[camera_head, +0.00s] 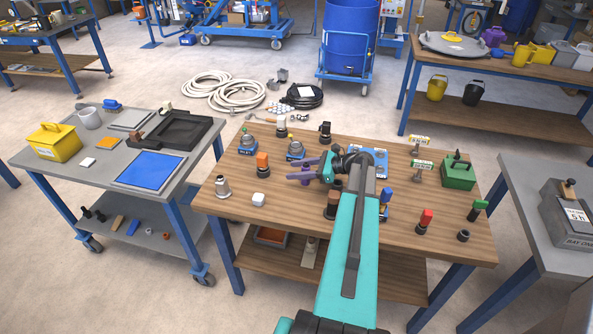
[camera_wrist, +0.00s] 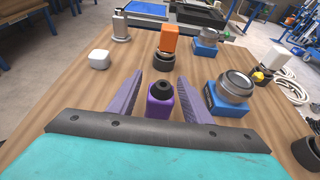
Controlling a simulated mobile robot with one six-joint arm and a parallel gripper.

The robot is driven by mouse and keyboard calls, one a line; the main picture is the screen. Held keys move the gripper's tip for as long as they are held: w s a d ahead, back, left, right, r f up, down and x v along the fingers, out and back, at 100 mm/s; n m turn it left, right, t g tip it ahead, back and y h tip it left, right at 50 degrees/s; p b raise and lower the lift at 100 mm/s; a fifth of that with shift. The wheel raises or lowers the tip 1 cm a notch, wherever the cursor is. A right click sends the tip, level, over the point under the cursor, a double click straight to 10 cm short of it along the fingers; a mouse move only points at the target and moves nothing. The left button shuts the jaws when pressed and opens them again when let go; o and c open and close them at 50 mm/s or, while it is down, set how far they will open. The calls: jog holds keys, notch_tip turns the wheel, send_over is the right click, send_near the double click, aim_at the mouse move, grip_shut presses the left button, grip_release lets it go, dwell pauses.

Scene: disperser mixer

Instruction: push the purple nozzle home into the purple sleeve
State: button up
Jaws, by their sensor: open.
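A purple block-like piece (camera_wrist: 160,108) with a dark, stepped round top (camera_wrist: 161,84) stands on the wooden table in the wrist view. It shows small in the head view (camera_head: 305,170), partly hidden by my gripper. I cannot tell which part is the nozzle and which the sleeve, or how deep one sits in the other. My gripper (camera_wrist: 160,80) has its two purple fingers open, one on each side of this piece, with a visible gap at each side. In the head view, my gripper (camera_head: 290,171) reaches left over the middle of the table.
An orange block in a dark collar (camera_wrist: 168,42) stands just beyond the fingers. A metal-topped blue unit (camera_wrist: 230,92) is close on the right. A white cube (camera_wrist: 98,59) is on the left. A green box (camera_head: 459,173) stands at the table's right; bare wood lies at the front left.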

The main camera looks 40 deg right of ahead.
jog(key=b+v, duration=0.3)
jog(key=v, duration=1)
jog(key=shift+s+d, duration=0.15)
jog(key=shift+s, duration=0.2)
jog(key=shift+r, duration=0.15)
dwell(0.6)
